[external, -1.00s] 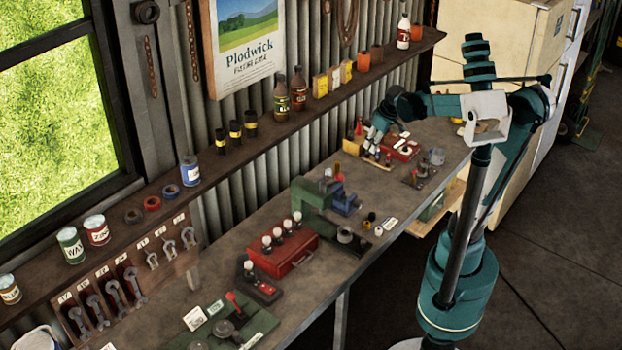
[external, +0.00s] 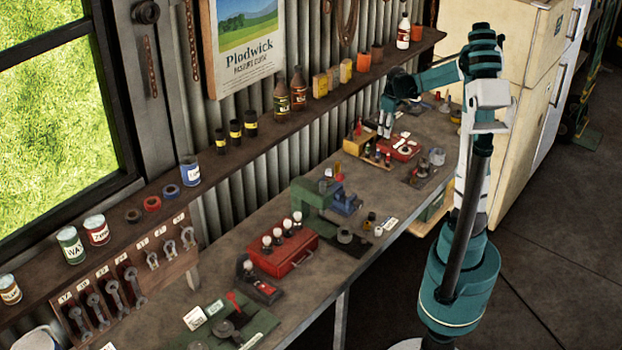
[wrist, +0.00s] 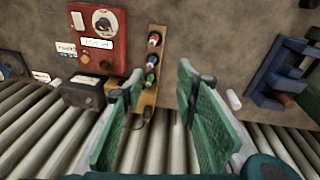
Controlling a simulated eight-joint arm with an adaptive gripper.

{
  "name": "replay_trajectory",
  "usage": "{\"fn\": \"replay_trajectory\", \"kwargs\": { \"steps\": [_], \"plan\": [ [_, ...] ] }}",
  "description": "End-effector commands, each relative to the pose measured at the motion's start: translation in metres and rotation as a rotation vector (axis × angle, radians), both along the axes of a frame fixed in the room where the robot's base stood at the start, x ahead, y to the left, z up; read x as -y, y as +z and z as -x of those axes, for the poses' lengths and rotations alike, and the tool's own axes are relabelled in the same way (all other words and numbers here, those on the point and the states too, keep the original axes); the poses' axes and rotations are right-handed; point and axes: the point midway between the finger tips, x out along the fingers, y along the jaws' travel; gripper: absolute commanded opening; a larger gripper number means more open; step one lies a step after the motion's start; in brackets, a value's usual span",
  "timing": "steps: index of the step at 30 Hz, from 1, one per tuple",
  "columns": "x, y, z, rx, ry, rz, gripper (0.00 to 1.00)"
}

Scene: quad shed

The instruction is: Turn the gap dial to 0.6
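A red box (wrist: 92,30) with a round black-and-white dial face (wrist: 104,20) and a pale label below it sits at the upper left of the wrist view. It is the likely gap dial, but its marks are too small to read.
A wooden strip (wrist: 147,98) with red, blue and green capped pieces lies between the box and my gripper's line. A dark block (wrist: 85,92) is beside the box. A blue vise (wrist: 272,72) is at right. The corrugated wall (wrist: 50,135) is close behind.

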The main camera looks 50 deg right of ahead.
Motion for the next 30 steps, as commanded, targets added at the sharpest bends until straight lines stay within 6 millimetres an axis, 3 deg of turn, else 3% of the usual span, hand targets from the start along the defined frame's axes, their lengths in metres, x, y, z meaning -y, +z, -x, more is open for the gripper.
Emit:
{"fn": "replay_trajectory", "kwargs": {
  "steps": [18, 24, 30],
  "plan": [
    [0.132, -0.065, 0.009, -0.111, 0.027, -0.057, 0.3],
    [0.16, -0.085, 0.017, -0.135, 0.038, -0.076, 0.3],
    [0.172, -0.094, 0.02, -0.143, 0.042, -0.084, 0.3]
  ]
}}
